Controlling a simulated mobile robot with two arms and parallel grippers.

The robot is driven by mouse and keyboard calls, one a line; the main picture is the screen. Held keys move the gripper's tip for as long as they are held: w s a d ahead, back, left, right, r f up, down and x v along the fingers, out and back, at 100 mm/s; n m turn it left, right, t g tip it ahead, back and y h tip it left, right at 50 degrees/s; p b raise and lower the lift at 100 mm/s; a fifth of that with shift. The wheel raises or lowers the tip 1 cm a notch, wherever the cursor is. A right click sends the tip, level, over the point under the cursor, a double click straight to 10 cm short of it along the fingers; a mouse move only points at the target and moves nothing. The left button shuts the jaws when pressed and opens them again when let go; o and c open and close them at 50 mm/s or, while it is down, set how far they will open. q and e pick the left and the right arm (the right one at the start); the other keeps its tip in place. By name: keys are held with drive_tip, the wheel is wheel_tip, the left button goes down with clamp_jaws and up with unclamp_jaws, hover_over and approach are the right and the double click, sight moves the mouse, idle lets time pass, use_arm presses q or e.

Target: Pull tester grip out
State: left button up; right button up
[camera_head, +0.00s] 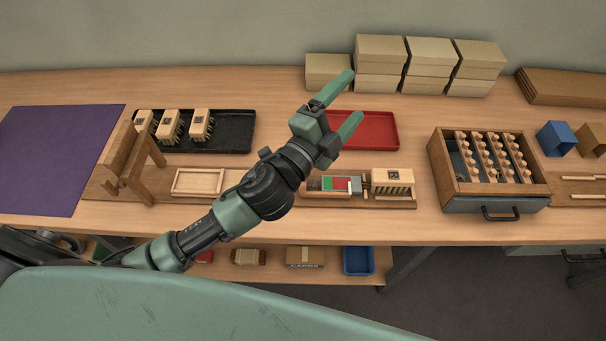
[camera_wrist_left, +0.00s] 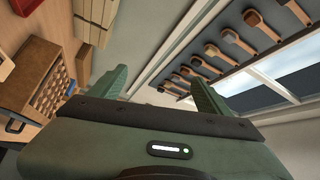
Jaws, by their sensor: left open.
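The pull tester (camera_head: 336,185) lies on a wooden board near the table's front, right of my left forearm. It has a grey body with a green and red face. A brush block (camera_head: 392,181) with dark bristles stands at its right end, and a small grip part (camera_head: 366,186) shows between them. I cannot tell whether the grip touches the brush. My left gripper (camera_head: 349,97) is open and empty, raised above the table near the red tray. Its open fingers also show in the left wrist view (camera_wrist_left: 160,88). My right gripper is not in view.
A red tray (camera_head: 385,117) lies behind the tester. A black tray (camera_head: 236,145) holds brush blocks at left, near a wooden stand (camera_head: 148,146) and a shallow wooden tray (camera_head: 198,192). A wooden drawer box (camera_head: 440,165) stands right. Cartons (camera_head: 380,48) line the back.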

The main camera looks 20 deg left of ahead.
use_arm(q)
drive_tip(key=s+d+r+m+g+h, duration=0.3)
drive_tip(key=d+m+g+h, duration=0.55)
drive_tip(key=m, duration=0.75)
wheel_tip(320, 180, down, 9)
drive_tip(key=s+d+m+g, duration=0.1)
drive_tip(key=s+m+g, duration=0.2)
drive_tip(key=m+g, duration=0.55)
drive_tip(key=w+a+f+m+y, duration=0.2)
drive_tip(key=a+f+m+y, duration=0.3)
drive_tip(key=a, duration=0.5)
drive_tip(key=w+a+f+m+y, duration=0.1)
drive_tip(key=a+f+m+y, duration=0.2)
drive_tip(key=a+f+y, duration=0.6)
drive_tip(key=f+h, duration=0.1)
drive_tip(key=d+f+p, duration=0.1)
drive_tip(key=f, duration=0.1)
drive_tip(key=f+h+p, duration=0.1)
drive_tip(key=f, duration=0.1)
drive_tip(key=shift+w+d+f+h, duration=0.2)
drive_tip(key=shift+w+f+h, duration=0.05)
drive_tip(key=shift+w+h, duration=0.15)
